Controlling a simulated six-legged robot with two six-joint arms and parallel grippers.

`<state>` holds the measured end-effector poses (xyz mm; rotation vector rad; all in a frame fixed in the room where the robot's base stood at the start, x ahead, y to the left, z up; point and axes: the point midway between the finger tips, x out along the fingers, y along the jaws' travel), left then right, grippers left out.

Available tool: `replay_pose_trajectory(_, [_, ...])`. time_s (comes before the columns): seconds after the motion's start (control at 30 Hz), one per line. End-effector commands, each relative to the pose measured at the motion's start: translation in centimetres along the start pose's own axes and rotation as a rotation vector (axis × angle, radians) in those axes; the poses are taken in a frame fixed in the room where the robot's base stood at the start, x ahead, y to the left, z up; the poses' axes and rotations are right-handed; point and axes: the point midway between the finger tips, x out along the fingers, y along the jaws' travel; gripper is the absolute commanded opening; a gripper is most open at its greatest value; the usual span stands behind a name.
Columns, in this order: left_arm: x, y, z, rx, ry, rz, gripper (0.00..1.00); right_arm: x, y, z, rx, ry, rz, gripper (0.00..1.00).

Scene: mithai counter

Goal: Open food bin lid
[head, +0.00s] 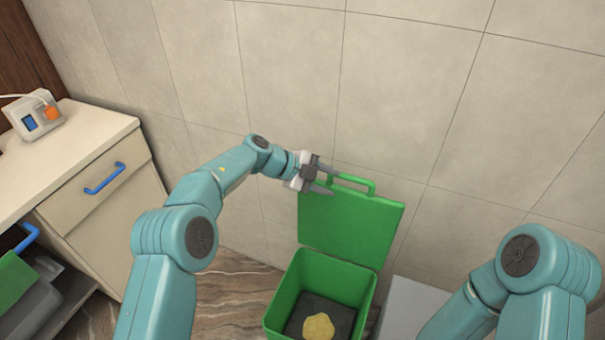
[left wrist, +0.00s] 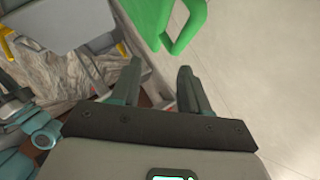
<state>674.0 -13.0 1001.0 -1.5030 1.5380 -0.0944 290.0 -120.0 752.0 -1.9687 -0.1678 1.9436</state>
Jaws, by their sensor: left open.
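The green food bin (head: 283,305) stands on the floor against the tiled wall in the head view. Its green lid (head: 350,228) is raised and stands upright at the back, with a loop handle (head: 356,181) on its top edge. Inside the bin is a dark bottom with a yellow lump (head: 318,327). My left gripper (head: 325,180) is open at the lid's top left corner, close to the handle; touching cannot be told. In the left wrist view the open fingers (left wrist: 160,85) have nothing between them, and the green handle (left wrist: 187,40) lies just beyond them. My right gripper is out of view.
A cream counter (head: 65,145) with a blue-handled drawer (head: 105,178) stands at left, bearing a small white device (head: 35,113). A grey box-like surface (head: 405,305) is right of the bin. Tiled wall (head: 420,90) closes the back. Brown floor shows left of the bin.

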Motion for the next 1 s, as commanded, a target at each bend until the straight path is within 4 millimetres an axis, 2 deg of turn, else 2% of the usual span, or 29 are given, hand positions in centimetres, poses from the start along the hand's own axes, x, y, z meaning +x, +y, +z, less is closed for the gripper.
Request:
replay_pose_trajectory(0.03, [-1.4,0.1,0.2,-0.001,-0.003,-0.004,0.45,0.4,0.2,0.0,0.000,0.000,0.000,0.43])
replay_pose_trajectory(0.2, [-5.4,0.1,0.1,-0.001,-0.001,-0.003,0.45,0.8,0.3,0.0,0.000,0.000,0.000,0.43])
replay_pose_trajectory(0.4, [-8.0,0.0,0.0,0.000,-0.001,-0.002,0.45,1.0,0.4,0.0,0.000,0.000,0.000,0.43])
replay_pose_trajectory(0.57, [-8.6,0.0,-0.1,0.001,0.000,-0.001,0.45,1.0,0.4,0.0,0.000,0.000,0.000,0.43])
replay_pose_trajectory(0.83, [-8.4,0.1,-0.1,-0.007,0.006,-0.006,0.44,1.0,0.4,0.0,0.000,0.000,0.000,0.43])
replay_pose_trajectory(0.93, [-7.5,0.6,-0.4,-0.067,0.050,-0.043,0.44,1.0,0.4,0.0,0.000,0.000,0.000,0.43])
replay_pose_trajectory(1.0, [-6.2,1.4,-0.7,-0.168,0.105,-0.103,0.44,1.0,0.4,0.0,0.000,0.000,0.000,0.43])
